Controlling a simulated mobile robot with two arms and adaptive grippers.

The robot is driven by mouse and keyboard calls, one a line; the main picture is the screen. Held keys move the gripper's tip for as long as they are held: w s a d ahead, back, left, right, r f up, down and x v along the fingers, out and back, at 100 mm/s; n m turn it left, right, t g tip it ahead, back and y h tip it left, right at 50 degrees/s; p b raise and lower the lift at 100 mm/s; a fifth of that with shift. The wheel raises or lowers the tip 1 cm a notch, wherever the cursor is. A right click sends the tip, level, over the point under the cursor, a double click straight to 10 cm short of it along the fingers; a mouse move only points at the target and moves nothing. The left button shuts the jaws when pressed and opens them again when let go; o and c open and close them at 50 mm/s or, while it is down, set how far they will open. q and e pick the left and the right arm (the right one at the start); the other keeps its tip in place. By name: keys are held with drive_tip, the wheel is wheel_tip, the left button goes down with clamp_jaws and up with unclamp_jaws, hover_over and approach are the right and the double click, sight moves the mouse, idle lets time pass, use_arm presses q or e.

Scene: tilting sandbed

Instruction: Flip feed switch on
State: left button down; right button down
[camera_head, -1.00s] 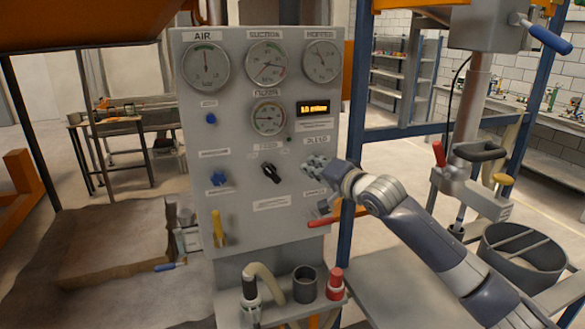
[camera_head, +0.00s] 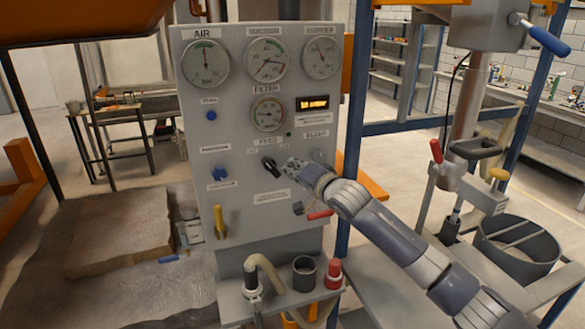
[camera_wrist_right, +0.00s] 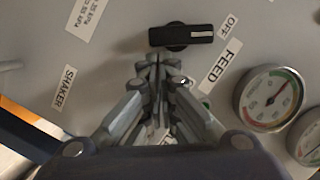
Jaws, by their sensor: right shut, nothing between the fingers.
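The feed switch is a black rotary knob (camera_head: 270,165) on the grey control panel (camera_head: 240,230), below the FEED label. In the right wrist view the knob (camera_wrist_right: 181,36) lies crosswise just beyond the fingertips, and its white mark is at the end beside the OFF label (camera_wrist_right: 228,28). My right gripper (camera_head: 291,167) is shut and empty, just right of the knob in the head view. In the right wrist view its closed fingertips (camera_wrist_right: 160,62) are close below the knob; I cannot tell whether they touch it. My left gripper is out of view.
Gauges (camera_head: 266,60) fill the panel's top. A blue knob (camera_head: 220,174) and a yellow lever (camera_head: 220,222) are on its left. A red-tipped lever (camera_head: 320,214) sticks out below my right gripper. A shelf below holds a hose and red bottle (camera_head: 333,273).

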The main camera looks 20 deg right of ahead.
drive_tip(key=shift+f+m, duration=0.3)
drive_tip(key=shift+m, duration=0.4)
